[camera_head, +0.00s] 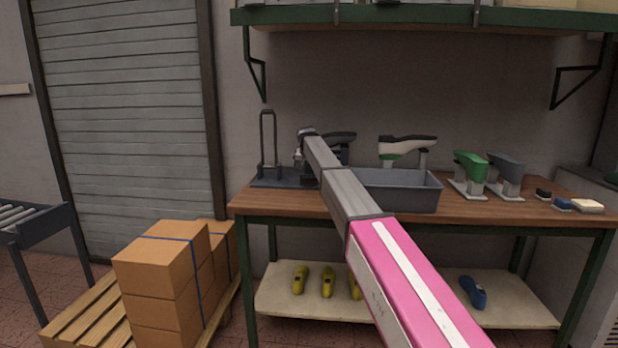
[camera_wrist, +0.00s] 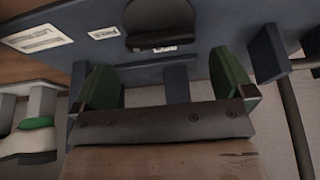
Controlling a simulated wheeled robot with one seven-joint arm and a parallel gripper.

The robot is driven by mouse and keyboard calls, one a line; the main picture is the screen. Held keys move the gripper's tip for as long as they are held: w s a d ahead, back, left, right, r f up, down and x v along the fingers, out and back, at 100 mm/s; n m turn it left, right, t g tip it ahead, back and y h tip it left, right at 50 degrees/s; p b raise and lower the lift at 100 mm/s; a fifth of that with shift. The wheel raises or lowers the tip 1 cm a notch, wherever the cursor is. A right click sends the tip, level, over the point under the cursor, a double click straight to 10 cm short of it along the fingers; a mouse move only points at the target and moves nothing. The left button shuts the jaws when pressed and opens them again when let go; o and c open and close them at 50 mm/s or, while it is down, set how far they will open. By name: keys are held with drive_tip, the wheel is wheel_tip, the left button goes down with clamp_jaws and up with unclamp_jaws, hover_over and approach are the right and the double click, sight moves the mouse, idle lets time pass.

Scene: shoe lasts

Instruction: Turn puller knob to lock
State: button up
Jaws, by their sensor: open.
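The puller (camera_head: 285,178), a dark base with a tall metal loop frame, stands at the bench's left back. In the wrist view a blue-grey plate (camera_wrist: 190,85) with white labels fills the upper part. In the head view my arm hides much of the gripper and the puller's right side.
On the wooden bench (camera_head: 500,208) a grey bin (camera_head: 405,195) stands right of the puller, with a white-and-green shoe last (camera_head: 400,150) behind. Green (camera_head: 470,172) and grey (camera_head: 508,172) devices stand further right. A shelf (camera_head: 430,18) overhangs. Boxes (camera_head: 160,265) are stacked at left.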

sight(309, 179)
drive_tip(key=shift+x, duration=2.25)
drive_tip(key=c, duration=0.6)
